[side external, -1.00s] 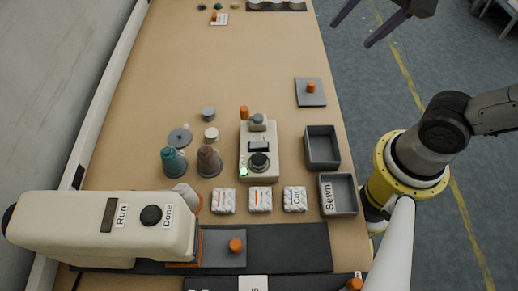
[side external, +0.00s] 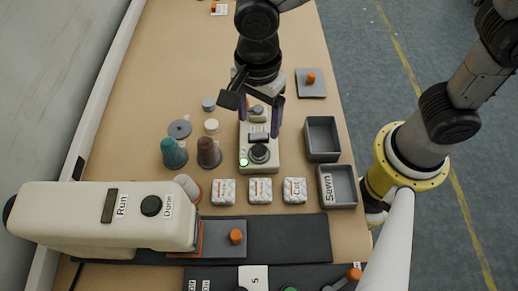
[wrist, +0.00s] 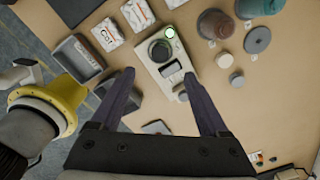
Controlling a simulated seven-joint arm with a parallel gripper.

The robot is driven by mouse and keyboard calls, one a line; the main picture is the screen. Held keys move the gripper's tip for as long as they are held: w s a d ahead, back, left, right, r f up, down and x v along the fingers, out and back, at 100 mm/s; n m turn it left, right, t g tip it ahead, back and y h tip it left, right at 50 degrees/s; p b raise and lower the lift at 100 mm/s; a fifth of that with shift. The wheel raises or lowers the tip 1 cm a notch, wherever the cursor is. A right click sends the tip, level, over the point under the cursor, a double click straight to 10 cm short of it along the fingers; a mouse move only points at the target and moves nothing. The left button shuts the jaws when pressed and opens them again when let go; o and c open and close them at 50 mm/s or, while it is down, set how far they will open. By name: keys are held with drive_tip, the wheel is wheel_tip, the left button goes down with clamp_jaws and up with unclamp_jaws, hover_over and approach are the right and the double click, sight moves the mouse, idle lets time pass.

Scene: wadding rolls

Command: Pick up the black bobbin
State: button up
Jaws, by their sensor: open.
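My gripper (side external: 259,123) is open and empty, pointing down over the cream device (side external: 246,166) with a black round knob (side external: 259,153). Its two dark fingers also show in the wrist view (wrist: 158,73), apart on either side of the device. I cannot clearly pick out a black bobbin. Left of the device stand a small grey bobbin-like cylinder (side external: 208,104) and a pale one (side external: 211,126); both show in the wrist view, grey (wrist: 236,80) and pale (wrist: 224,60). The gripper hides part of the device's far end in the side view.
Teal (side external: 174,154) and brown (side external: 209,153) thread cones and a grey disc (side external: 180,129) stand left. Two grey trays (side external: 322,139) (side external: 338,186) stand right. White packets (side external: 260,190) lie in front, before a large cream machine (side external: 100,212).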

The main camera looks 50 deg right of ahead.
sight(259, 150)
wheel_tip(259, 150, down, 11)
drive_tip(key=shift+d+r, duration=0.15)
drive_tip(key=shift+r, duration=0.05)
clamp_jaws()
idle(0.7)
